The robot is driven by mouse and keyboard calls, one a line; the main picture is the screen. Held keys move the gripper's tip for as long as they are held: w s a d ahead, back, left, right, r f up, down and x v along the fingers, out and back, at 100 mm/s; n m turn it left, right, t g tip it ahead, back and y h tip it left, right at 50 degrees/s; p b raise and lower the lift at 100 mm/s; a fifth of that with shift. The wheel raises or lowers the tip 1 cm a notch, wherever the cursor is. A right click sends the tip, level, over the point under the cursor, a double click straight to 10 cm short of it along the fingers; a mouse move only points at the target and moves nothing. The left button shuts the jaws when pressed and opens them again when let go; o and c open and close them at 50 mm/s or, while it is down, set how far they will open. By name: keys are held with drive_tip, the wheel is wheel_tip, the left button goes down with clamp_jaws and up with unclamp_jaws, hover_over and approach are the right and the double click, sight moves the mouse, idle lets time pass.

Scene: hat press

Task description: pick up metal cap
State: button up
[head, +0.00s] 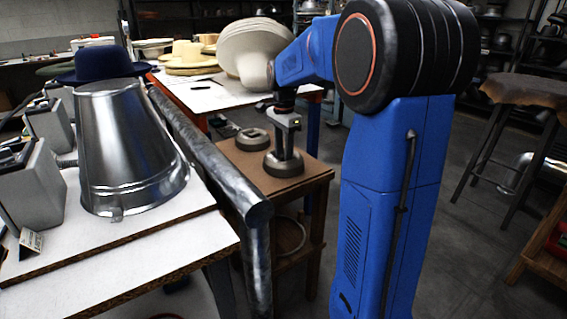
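Two round dark-grey metal caps are on the small wooden table. The nearer metal cap (284,167) lies directly below my gripper (285,148). The farther metal cap (252,139) lies behind it to the left, apart from the gripper. My gripper points straight down, and its lower end meets or overlaps the top of the nearer cap. I cannot tell whether it touches the cap, or whether its fingers are open or shut; they are small and seen edge-on.
A stool (520,90) is right.

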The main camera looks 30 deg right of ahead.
clamp_jaws()
drive_tip(key=shift+r, duration=0.1)
idle(1.2)
